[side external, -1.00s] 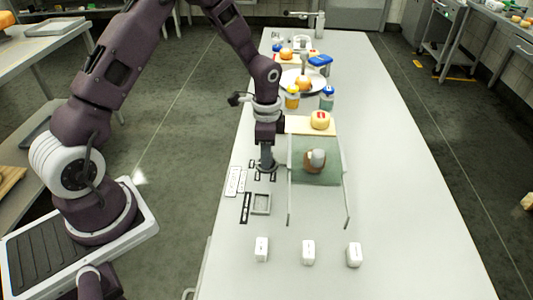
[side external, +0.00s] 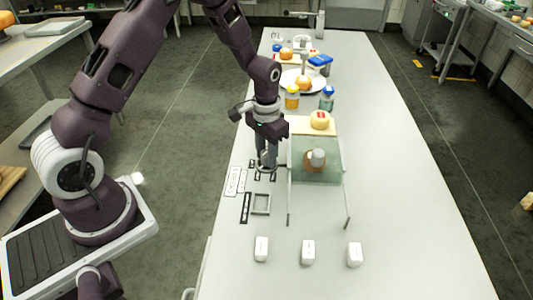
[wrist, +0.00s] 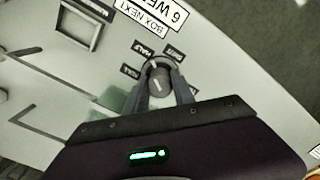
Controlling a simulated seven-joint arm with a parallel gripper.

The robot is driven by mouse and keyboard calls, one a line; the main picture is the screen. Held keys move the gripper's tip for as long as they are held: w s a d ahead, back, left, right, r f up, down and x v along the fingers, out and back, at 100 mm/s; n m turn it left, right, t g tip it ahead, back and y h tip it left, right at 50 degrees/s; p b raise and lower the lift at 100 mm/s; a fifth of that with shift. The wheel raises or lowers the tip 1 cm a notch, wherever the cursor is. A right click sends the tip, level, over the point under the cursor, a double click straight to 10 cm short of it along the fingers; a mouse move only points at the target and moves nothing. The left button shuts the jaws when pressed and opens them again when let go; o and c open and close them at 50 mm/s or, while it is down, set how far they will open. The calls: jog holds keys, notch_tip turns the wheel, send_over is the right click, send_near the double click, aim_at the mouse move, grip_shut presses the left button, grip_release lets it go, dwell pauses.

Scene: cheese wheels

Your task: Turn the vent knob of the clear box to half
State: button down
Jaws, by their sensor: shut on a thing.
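My gripper (wrist: 161,85) is shut on the vent knob (wrist: 160,76), a round dark grey knob, with one finger on each side of it. A white line shows on the knob's top. Small dark labels surround the knob; one reading HALF (wrist: 143,48) lies just beyond it, and others sit to its left and right. In the side view my gripper (side external: 266,165) reaches down at the left of the clear box (side external: 330,174), and the knob is hidden there. The box has a greenish clear wall and holds a brown round thing with a grey top (side external: 317,159).
A square grey frame (side external: 261,204) and white label plates (side external: 232,181) lie near the knob. Several white blocks (side external: 308,252) stand at the front. A cheese wheel on a board (side external: 320,120) stands behind the box. The right side of the table is clear.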

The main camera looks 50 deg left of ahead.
jog(key=shift+n, duration=0.4)
jog(key=c, duration=1.1)
grip_release()
jog(key=shift+o, duration=0.2)
notch_tip(320, 180, up, 7)
jog(key=shift+r, duration=0.1)
